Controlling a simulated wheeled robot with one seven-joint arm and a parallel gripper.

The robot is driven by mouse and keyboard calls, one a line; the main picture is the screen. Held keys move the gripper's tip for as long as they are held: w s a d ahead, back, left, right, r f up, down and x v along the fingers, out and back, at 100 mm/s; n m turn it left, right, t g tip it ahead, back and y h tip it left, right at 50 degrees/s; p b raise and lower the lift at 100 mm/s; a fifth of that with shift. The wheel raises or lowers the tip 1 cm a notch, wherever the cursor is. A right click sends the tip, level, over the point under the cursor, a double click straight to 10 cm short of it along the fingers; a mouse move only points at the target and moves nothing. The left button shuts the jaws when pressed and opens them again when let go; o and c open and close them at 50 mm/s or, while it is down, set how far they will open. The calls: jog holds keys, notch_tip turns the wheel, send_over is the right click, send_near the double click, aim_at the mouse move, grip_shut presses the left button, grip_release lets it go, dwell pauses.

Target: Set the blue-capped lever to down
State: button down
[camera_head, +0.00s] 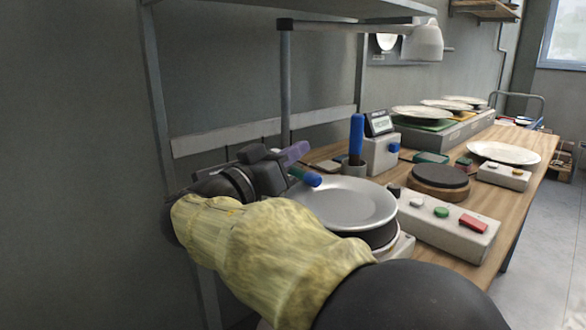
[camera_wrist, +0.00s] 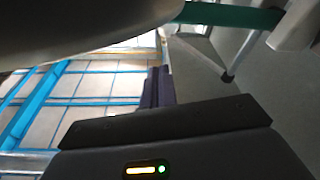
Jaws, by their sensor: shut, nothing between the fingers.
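The lever has a teal shaft and a blue cap (camera_head: 313,180), and it points out to the right beside the silver plate in the head view. A teal bar (camera_wrist: 232,16), which looks like its shaft, crosses the top of the wrist view. My gripper (camera_head: 298,151) has purple fingers and is shut and empty. It is just above and left of the lever in the head view; I cannot tell whether they touch. The fingertips (camera_wrist: 157,85) show close together in the wrist view. The lever's base is hidden behind my arm.
The silver plate (camera_head: 345,203) sits on a round dark stand close to my arm. A blue upright handle (camera_head: 356,138) stands in a holder behind it. A button box (camera_head: 440,222), a dark disc (camera_head: 438,176) and more plates (camera_head: 503,153) fill the wooden bench. A lamp (camera_head: 423,42) hangs above.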

jog(key=shift+s+d+f+m+h+b, duration=0.15)
jog(key=shift+f+m+b, duration=0.3)
jog(key=shift+b, duration=0.5)
jog(key=shift+s+d+f+m+h+b, duration=0.1)
jog(key=shift+f+m+h+b, duration=0.25)
jog(key=shift+b, duration=0.6)
jog(key=shift+f, duration=0.1)
jog(key=r, duration=0.1)
jog(key=a+r, duration=0.1)
jog(key=s+r+p, duration=0.1)
jog(key=shift+a+r, duration=0.25)
jog(key=shift+r, duration=0.15)
jog(key=p+v, duration=0.1)
jog(key=v, duration=0.9)
jog(key=shift+r, duration=0.1)
